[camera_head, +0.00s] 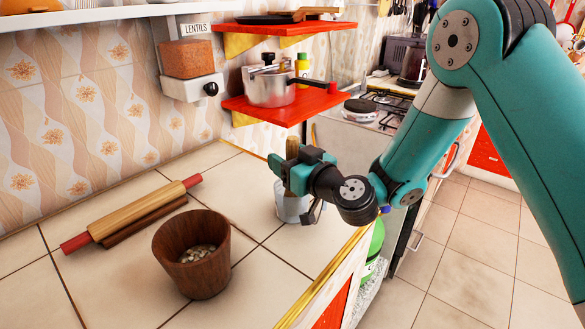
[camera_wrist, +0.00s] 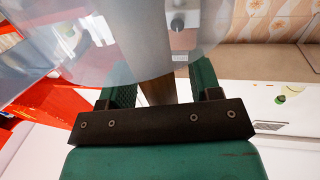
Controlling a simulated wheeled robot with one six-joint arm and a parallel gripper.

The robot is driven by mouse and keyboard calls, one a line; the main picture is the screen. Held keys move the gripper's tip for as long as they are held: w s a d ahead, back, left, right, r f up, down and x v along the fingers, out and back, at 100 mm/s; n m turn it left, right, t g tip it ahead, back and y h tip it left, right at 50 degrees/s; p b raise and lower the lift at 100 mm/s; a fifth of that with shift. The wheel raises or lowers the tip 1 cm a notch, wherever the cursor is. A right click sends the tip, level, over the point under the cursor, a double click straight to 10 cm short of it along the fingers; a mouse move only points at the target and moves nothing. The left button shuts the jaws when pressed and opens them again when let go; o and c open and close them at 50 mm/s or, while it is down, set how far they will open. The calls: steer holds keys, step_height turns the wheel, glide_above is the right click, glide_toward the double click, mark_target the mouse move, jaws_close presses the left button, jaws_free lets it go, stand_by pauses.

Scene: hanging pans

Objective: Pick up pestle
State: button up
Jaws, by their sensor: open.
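A tan wooden stick, which seems to be the pestle (camera_head: 292,147), stands upright in a pale, see-through container (camera_head: 290,208) near the counter's right edge. My gripper (camera_head: 296,168) is at the stick's upper part, with its open fingers around it. In the wrist view, a brown shaft (camera_wrist: 157,88) lies between the two green fingers of my gripper (camera_wrist: 162,85). Contact with the fingers cannot be told. The clear container (camera_wrist: 70,45) fills much of the wrist view's top. The stick's lower end is hidden in the head view.
A brown wooden mortar (camera_head: 170,245) with pale beans stands on the tiled counter (camera_head: 245,285). A rolling pin (camera_head: 130,215) lies behind it. Red shelves (camera_head: 283,106) with a pot (camera_head: 270,88) hang above and behind my gripper. The counter between mortar and container is clear.

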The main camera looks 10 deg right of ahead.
steer(key=shift+w+a, duration=0.15)
steer(key=shift+w, duration=0.05)
steer(key=shift+f, duration=0.1)
steer(key=c, duration=1)
steer(key=shift+c, duration=0.4)
